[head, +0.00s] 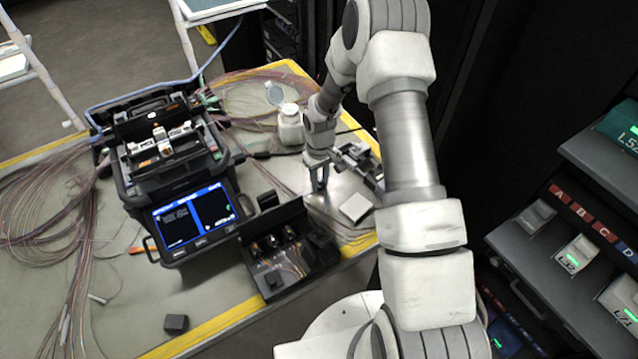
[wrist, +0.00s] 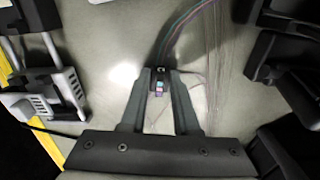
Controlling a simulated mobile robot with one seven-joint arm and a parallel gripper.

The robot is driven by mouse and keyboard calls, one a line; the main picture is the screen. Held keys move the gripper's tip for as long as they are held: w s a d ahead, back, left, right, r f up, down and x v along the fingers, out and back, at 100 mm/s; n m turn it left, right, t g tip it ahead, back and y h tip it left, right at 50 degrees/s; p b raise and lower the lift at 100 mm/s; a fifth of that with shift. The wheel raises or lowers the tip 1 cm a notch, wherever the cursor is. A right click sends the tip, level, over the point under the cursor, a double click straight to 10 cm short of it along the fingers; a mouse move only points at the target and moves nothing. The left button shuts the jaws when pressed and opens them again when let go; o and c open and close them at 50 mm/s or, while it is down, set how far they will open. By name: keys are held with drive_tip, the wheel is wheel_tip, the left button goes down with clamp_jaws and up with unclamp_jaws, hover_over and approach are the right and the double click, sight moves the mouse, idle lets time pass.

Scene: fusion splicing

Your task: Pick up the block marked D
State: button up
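My gripper (head: 319,184) points down low over the right part of the worktable. In the wrist view its two dark fingers (wrist: 160,78) stand on either side of a small dark block (wrist: 159,86) with teal and purple patches. Coloured fibres run from this block toward the top of that view. The fingers look close to its sides, but I cannot tell whether they grip it. No letter D is readable on it. A blue D label (head: 627,252) shows on the rack at the right edge of the head view.
A fusion splicer (head: 165,165) with a lit screen stands left of my gripper. A black open case (head: 280,248) lies in front, and a white bottle (head: 290,125) stands behind. A pale square plate (head: 356,207) lies right of my gripper. Loose fibres (head: 50,215) cover the table's left side.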

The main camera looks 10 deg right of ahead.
clamp_jaws()
drive_tip(key=shift+r, duration=0.1)
